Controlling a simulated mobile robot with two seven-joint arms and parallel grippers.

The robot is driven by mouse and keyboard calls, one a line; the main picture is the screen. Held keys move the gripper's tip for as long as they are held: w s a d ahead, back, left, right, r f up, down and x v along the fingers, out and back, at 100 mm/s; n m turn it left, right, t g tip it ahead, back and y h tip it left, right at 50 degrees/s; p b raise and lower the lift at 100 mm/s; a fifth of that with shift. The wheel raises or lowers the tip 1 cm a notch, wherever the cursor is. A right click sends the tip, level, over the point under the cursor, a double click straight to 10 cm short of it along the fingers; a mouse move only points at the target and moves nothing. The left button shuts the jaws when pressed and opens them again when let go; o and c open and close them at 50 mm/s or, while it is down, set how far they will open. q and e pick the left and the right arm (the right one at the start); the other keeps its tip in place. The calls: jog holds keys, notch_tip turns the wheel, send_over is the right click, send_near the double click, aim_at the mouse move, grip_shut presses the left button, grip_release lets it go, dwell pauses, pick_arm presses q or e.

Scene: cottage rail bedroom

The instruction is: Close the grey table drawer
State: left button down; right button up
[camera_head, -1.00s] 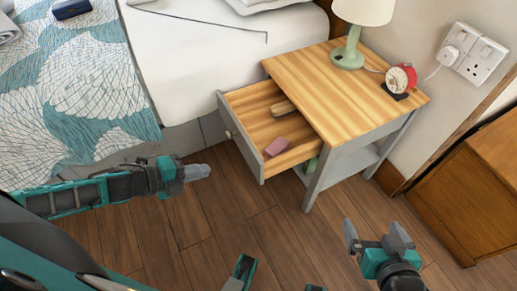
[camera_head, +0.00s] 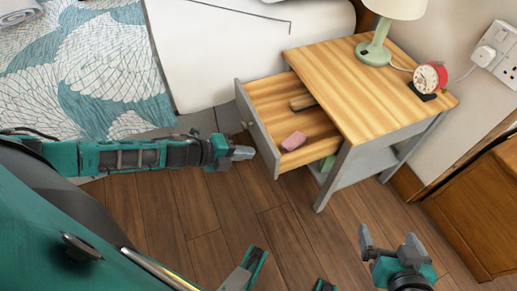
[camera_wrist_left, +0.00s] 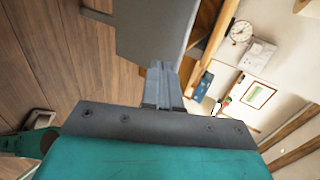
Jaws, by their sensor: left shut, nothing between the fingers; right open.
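The grey table (camera_head: 345,172) has a light wood top and stands beside the bed. Its drawer (camera_head: 258,130) is pulled out toward the left, with the grey front panel facing my left arm. A pink block (camera_head: 293,141) and a dark-ended wooden item (camera_head: 302,103) lie inside it. My left gripper (camera_head: 243,153) is shut and empty, just left of the drawer front near its lower end. In the left wrist view, the shut fingers (camera_wrist_left: 162,82) point at a grey panel (camera_wrist_left: 152,30); I cannot tell whether they touch it. My right gripper (camera_head: 390,243) is open and empty above the floor.
A green lamp (camera_head: 375,52) and a red alarm clock (camera_head: 430,78) stand on the tabletop. The bed (camera_head: 215,50) fills the upper left. A wooden cabinet (camera_head: 475,215) stands at the right. The wood floor (camera_head: 225,220) before the table is clear.

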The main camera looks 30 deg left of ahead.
aim_at(269, 148)
pick_arm(q)
jog(key=shift+w+d, duration=1.35)
jog(key=shift+w, duration=0.3)
pick_arm(e)
jog(key=shift+f, duration=0.25)
